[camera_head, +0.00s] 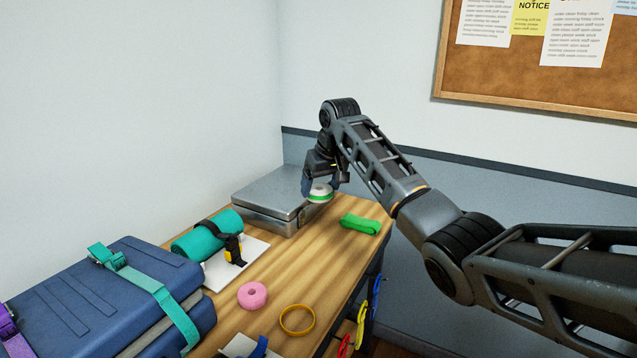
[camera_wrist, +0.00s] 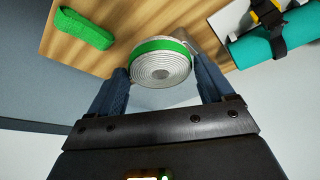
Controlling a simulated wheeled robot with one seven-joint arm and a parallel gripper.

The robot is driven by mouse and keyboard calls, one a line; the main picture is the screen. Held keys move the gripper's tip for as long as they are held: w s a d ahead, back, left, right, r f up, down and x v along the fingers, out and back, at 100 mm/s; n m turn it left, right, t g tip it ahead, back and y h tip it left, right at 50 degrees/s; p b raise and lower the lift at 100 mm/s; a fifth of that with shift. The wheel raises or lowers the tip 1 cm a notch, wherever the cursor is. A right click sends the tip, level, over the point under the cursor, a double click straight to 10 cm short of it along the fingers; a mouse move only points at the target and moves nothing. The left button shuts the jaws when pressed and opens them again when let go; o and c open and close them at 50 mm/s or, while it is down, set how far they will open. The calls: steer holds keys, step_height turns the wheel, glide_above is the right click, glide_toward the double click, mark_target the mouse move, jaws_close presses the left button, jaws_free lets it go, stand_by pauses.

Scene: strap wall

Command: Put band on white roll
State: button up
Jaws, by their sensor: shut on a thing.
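My gripper (camera_wrist: 161,82) is shut on a white roll (camera_wrist: 160,69), with one blue-grey finger on each side of it. The roll shows coiled layers on its face and a green strip along its rim. I cannot tell whether that strip is part of the roll. In the head view the white roll (camera_head: 319,189) hangs above the wooden table near the metal case. An orange-yellow ring-shaped band (camera_head: 297,332) lies flat and empty on the table near the front. A folded green band (camera_head: 360,224) lies on the table right of the roll and shows in the wrist view (camera_wrist: 84,29).
A pink roll (camera_head: 252,295) lies on the table (camera_head: 285,262) left of the orange-yellow band. A metal case (camera_head: 270,198) stands at the back. A strapped teal roll (camera_head: 195,241) and blue case (camera_head: 95,300) are at the left. Colored loops (camera_head: 361,326) hang at the right edge.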

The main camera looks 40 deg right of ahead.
mark_target(321, 201)
steer(key=shift+f+b, duration=1.5)
steer(key=shift+f, duration=1.05)
steer(key=o, duration=0.9)
steer(key=shift+o, duration=0.2)
steer(key=shift+r+p, duration=0.1)
steer(key=shift+p, duration=0.2)
steer(key=shift+r+p, duration=1.2)
steer(key=shift+r, duration=2.7)
